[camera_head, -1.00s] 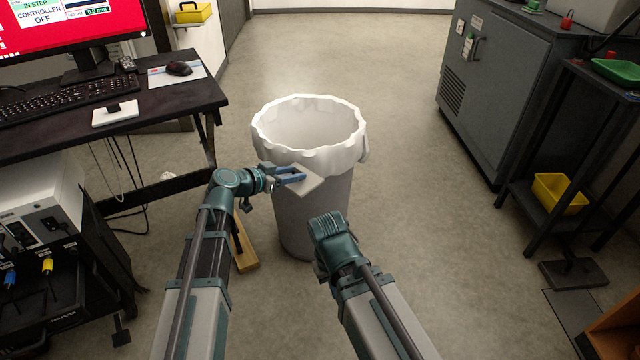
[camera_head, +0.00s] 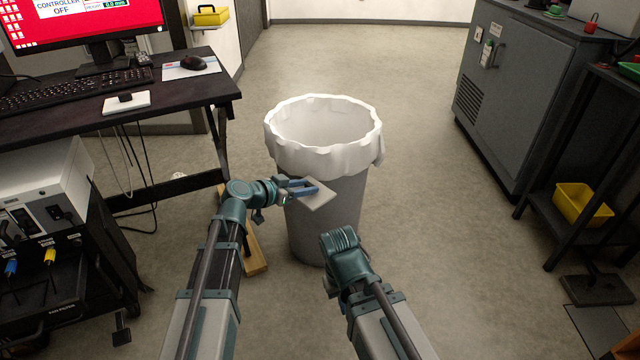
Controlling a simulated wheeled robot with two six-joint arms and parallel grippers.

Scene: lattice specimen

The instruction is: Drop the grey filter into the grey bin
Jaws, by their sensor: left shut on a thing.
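The grey bin (camera_head: 325,220) stands on the floor ahead of me, with a white liner (camera_head: 375,152) folded over its rim. Its mouth is open and looks empty as far as I can see. My left gripper (camera_head: 306,188) is shut on the grey filter (camera_head: 322,195), a thin flat square plate. The filter shows in front of the bin's near side, below the rim in the picture. I cannot tell whether it touches the bin. My right arm's wrist (camera_head: 343,255) is in front of the bin at lower right; its fingers are hidden.
A black desk (camera_head: 190,98) with keyboard and monitor stands at left, above a white equipment box (camera_head: 45,190). A grey cabinet (camera_head: 520,95) and a dark rack with a yellow tray (camera_head: 582,205) stand at right. The floor around the bin's right side is clear.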

